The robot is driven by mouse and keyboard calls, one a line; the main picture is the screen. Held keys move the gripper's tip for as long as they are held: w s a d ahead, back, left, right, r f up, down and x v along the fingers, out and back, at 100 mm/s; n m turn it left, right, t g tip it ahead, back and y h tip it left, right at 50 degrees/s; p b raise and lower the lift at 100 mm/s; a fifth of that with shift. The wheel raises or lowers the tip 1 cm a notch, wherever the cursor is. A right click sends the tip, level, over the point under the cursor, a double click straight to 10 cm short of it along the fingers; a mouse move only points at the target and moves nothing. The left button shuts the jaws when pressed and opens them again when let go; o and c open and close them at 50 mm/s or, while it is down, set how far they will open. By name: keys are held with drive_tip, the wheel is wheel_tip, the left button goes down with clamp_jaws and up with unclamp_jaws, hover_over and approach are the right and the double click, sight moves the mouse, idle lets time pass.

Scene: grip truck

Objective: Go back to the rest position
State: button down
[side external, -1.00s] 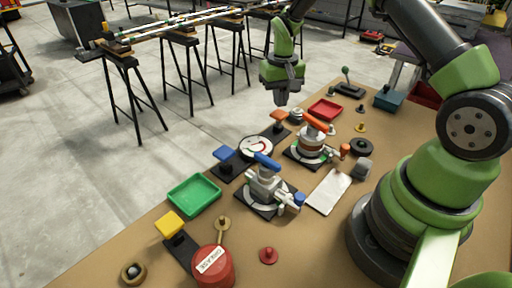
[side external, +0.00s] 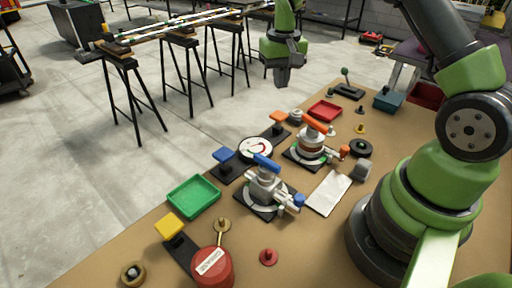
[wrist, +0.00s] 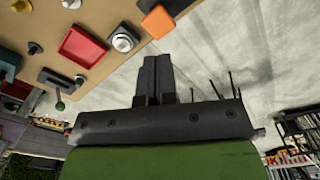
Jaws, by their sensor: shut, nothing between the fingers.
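My gripper (side external: 282,78) hangs in the air above the far left edge of the workbench, pointing down, with nothing under its fingertips in the side view but the floor behind. Its two dark fingers are together and empty; they also show shut in the wrist view (wrist: 158,68). In the side view, the blue-handled device (side external: 266,186) and the orange-handled device (side external: 311,143) stand on dark square plates on the bench, well below and apart from the gripper.
The brown bench (side external: 330,240) holds a green tray (side external: 193,197), a red tray (side external: 324,111), a red can (side external: 212,268), a round dial (side external: 256,149) and a white sheet (side external: 328,192). Trestles with rods (side external: 180,40) stand on the floor beyond.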

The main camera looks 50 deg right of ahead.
drive_tip(key=s+a+r+n+t, duration=0.15)
drive_tip(key=s+a+r, duration=0.25)
drive_tip(key=r, duration=0.4)
drive_tip(key=s+a+r+m+t, duration=0.1)
drive_tip(key=s+a+r+t, duration=0.2)
drive_tip(key=s+a+r, duration=0.3)
drive_tip(key=s+a+r+t+y, duration=0.1)
drive_tip(key=s+a, duration=0.1)
drive_tip(key=s, duration=0.3)
drive_tip(key=s+a+r+n+t+y, duration=0.1)
drive_tip(key=s+a+r, duration=0.1)
drive_tip(key=s, duration=0.4)
drive_tip(key=shift+s+a+t, duration=0.15)
drive_tip(key=shift+s+t, duration=0.05)
drive_tip(key=shift+t, duration=0.15)
drive_tip(key=shift+n, duration=0.25)
